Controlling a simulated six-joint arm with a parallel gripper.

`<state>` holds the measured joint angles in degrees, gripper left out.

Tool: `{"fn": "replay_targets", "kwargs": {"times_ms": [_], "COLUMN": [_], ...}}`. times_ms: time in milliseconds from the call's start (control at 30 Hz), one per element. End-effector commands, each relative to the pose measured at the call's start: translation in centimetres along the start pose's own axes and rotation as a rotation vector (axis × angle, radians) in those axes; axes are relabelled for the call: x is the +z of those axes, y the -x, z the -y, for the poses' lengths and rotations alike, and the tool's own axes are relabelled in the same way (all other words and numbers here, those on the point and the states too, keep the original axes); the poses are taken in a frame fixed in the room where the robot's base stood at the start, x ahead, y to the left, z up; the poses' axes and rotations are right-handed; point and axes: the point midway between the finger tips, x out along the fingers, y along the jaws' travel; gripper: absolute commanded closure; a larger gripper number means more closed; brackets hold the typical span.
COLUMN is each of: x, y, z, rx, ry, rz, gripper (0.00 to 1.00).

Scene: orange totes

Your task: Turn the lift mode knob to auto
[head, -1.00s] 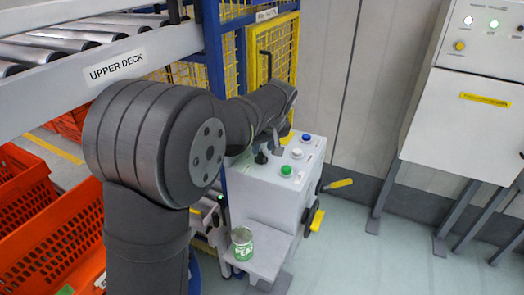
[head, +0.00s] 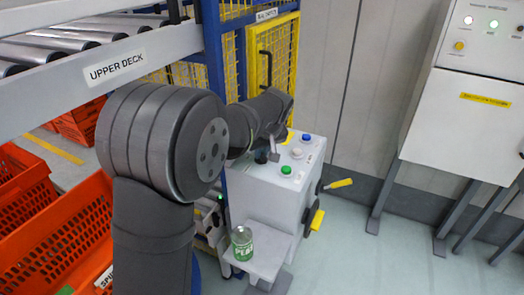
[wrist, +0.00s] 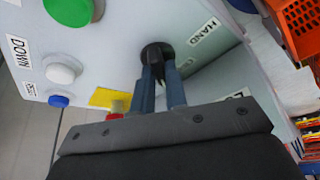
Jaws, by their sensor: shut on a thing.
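The black lift mode knob (wrist: 155,50) is on the white control box (head: 262,190), beside a HAND label (wrist: 202,31). My gripper (wrist: 160,75) is shut on the knob, with one finger on each side of it. In the head view the knob (head: 261,157) is a small dark shape under my wrist. I see no AUTO label, and I cannot tell which way the knob points.
The box top also bears green (head: 286,170), white (head: 297,153) and blue (head: 306,139) buttons. A yellow handle (head: 338,184) sticks out to the right. A yellow mesh fence (head: 283,60) stands behind.

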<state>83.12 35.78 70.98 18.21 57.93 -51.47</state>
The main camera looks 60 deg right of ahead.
Motion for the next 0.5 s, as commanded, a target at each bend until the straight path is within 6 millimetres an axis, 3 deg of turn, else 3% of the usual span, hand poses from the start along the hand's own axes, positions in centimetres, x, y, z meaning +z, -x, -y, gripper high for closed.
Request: {"fn": "replay_targets", "kwargs": {"times_ms": [500], "x": [-0.10], "y": [0.05], "z": [0.05], "rx": [0.045], "ry": [-0.107], "rz": [-0.002], "gripper": [1.00]}}
